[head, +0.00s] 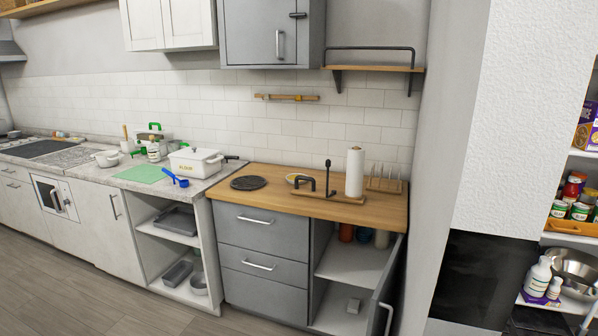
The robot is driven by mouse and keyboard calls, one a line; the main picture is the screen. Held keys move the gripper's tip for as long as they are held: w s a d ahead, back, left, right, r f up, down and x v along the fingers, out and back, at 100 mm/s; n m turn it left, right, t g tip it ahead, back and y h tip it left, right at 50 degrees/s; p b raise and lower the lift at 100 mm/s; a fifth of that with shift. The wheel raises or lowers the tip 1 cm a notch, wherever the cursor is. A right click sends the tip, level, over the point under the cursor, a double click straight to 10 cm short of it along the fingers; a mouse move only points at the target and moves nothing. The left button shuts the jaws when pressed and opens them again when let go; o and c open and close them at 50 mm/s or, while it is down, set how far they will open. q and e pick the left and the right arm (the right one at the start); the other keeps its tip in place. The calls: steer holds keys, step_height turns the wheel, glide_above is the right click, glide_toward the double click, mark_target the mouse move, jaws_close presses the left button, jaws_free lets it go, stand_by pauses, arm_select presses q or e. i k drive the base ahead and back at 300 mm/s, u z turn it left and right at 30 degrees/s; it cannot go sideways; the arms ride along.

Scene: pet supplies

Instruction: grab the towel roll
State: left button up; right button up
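The white towel roll (354,172) stands upright on the wooden counter (233,196), towards its right end near the tiled wall. It stands on or just behind a wooden board (340,198); its base is too small to tell exactly. A black upright post (327,175) and a black handle-like piece (305,183) are just left of it. Neither of my grippers shows in the head view.
A wooden rack (384,185) stands close to the roll's right. A grey cabinet door (385,290) stands open below the counter. The floor (75,285) in front is clear.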

mark_target(356, 158)
steer(key=u, duration=0.8)
steer(key=i, duration=2.65)
steer(key=z, duration=2.35)
steer(key=i, duration=0.9)
steer(key=u, duration=1.45)
